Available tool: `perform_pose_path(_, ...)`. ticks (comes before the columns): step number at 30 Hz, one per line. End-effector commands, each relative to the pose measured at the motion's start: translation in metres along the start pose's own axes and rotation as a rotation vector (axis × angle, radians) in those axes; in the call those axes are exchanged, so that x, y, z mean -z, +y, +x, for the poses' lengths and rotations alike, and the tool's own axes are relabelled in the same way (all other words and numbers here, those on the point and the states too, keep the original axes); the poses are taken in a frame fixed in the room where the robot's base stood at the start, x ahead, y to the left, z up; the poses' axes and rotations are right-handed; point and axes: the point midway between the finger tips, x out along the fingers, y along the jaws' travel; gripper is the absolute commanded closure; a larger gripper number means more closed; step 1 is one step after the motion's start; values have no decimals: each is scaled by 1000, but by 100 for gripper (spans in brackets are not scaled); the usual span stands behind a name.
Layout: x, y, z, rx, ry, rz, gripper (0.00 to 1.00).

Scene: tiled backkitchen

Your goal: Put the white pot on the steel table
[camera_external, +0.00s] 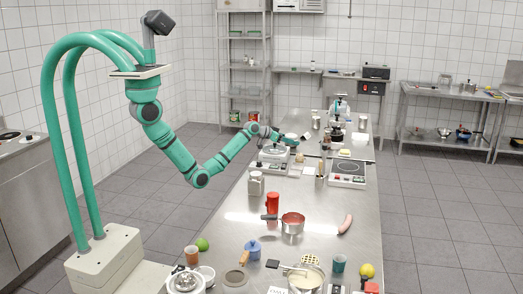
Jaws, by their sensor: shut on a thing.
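My arm reaches from the left over the long steel table (225,215), and my gripper (300,137) is above its middle-far part. The gripper is small in the view and its fingers are hard to make out. It is shut on a small pale thing at its tip, which looks like the white pot (307,135). Whether the pot touches anything beneath is too small to tell. Just below and left of the gripper, a white round item (275,150) sits on an appliance on the table.
Closer are a red pot (292,222), a red canister (272,203) and a sausage (345,224). The near end is crowded. Bare steel shows around the table's middle. Shelves (245,70) stand behind.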

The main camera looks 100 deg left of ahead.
Motion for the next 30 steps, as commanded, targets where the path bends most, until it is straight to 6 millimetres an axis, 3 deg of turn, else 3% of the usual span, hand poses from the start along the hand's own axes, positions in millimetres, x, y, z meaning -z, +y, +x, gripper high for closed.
perform_pose_path(1,-1,0,0,0,1,0,76)
perform_pose_path(2,-2,0,1,0,-1,0,40)
perform_pose_path(4,-2,0,1,0,-1,0,26)
perform_pose_path(17,2,0,-6,1,1,0,26)
perform_pose_path(30,1,0,-87,1,1,0,26)
